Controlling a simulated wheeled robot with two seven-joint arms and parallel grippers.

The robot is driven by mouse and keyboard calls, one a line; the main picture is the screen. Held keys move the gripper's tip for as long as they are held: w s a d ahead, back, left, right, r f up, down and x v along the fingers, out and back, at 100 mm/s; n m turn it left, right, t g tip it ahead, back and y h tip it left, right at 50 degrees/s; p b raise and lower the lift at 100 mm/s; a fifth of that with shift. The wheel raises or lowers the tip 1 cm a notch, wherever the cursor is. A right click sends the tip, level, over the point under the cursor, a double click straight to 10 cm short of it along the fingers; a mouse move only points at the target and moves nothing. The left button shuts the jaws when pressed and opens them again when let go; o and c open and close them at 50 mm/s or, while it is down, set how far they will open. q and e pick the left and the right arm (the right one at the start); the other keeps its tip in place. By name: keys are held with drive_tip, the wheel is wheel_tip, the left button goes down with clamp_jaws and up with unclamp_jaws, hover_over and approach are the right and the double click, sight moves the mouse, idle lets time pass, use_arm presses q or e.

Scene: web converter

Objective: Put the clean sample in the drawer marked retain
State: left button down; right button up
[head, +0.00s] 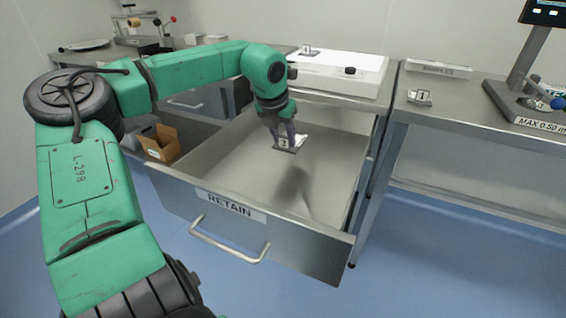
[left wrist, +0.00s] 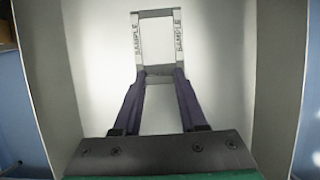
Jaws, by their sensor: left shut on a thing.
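The drawer marked RETAIN (head: 230,205) is pulled open, its grey floor bare. My left gripper (head: 285,138) is over the inside of the drawer, toward its back, shut on a small sample (head: 284,148) with a number tag. A dark shadow lies on the drawer floor below, and the sample appears held above the floor. I cannot tell whether its surface is clean. My right gripper is not in view.
Another sample tagged 1 (head: 420,97) lies on the right bench beside a SAMPLES holder (head: 440,68). A small tagged piece (head: 309,50) sits on the white device (head: 340,72). A cardboard box (head: 160,143) stands left of the drawer. A stand with a screen (head: 525,75) is far right.

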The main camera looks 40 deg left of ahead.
use_arm(q)
wheel_tip(320, 180, down, 8)
drive_tip(key=shift+r, duration=0.25)
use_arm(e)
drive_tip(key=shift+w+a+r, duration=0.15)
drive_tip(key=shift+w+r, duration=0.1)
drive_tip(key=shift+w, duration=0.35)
use_arm(q)
drive_tip(key=shift+b, duration=0.35)
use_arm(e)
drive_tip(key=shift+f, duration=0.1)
use_arm(q)
drive_tip(key=shift+c, duration=2.3)
unclamp_jaws()
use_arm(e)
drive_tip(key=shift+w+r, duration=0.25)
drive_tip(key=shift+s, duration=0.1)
use_arm(q)
drive_tip(key=shift+r+p, duration=0.2)
drive_tip(key=shift+p, duration=0.1)
drive_tip(key=v, duration=1.1)
drive_tip(key=shift+r, duration=0.35)
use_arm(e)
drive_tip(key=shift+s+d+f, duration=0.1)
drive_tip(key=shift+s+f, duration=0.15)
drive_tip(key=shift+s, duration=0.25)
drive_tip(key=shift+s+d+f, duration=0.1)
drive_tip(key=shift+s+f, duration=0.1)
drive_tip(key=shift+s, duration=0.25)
